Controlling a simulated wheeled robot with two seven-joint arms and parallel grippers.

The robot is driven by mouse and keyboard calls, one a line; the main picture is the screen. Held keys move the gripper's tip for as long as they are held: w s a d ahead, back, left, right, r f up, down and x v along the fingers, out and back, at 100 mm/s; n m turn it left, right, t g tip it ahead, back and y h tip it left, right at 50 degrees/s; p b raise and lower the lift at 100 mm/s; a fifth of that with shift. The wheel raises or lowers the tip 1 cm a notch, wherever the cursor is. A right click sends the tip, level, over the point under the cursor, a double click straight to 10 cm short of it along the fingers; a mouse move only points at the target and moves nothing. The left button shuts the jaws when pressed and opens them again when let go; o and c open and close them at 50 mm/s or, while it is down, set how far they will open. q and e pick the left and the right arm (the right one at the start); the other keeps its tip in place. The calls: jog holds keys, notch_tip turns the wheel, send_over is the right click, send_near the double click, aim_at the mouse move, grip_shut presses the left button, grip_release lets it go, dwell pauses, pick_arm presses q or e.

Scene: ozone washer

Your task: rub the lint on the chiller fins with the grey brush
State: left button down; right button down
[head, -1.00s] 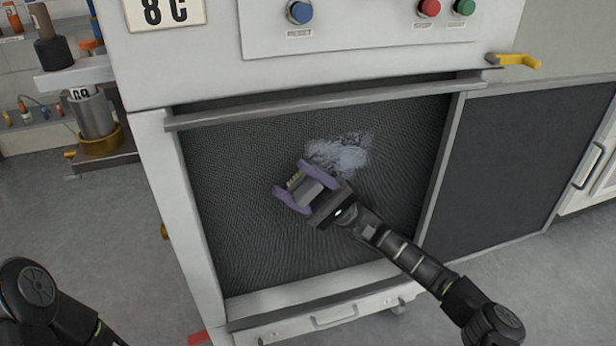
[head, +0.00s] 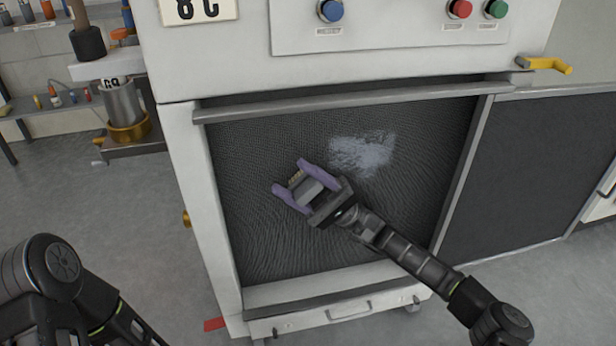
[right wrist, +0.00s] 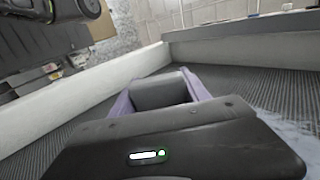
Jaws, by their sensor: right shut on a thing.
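The chiller fins (head: 250,245) form a dark ribbed panel in the front of the white machine. A pale lint patch (head: 362,152) lies on their upper right part; some shows at the right of the right wrist view (right wrist: 290,128). My right gripper (head: 291,177), with purple fingers, is shut on the grey brush (head: 308,190), left of and below the lint in the head view. The brush's pale bristles show between the fingertips. In the right wrist view the brush (right wrist: 160,92) sits between both fingers. I cannot tell whether the bristles touch the fins. My left gripper is out of view.
A metal rail (head: 350,98) runs above the fins and a ledge (head: 320,290) below them. A yellow handle (head: 545,64) sticks out at the upper right. A stand with a metal cylinder (head: 122,105) is at the left. The floor at left is clear.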

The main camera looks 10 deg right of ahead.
jog(key=shift+w+a, duration=0.1)
jog(key=shift+a, duration=0.05)
jog(key=shift+r+p, duration=0.65)
jog(key=shift+r, duration=0.05)
jog(key=shift+d+f, duration=0.1)
jog(key=shift+d, duration=1.3)
jog(key=shift+w+d, duration=0.1)
jog(key=shift+d, duration=0.35)
jog(key=shift+d+b, duration=0.3)
jog(key=shift+d, duration=1.5)
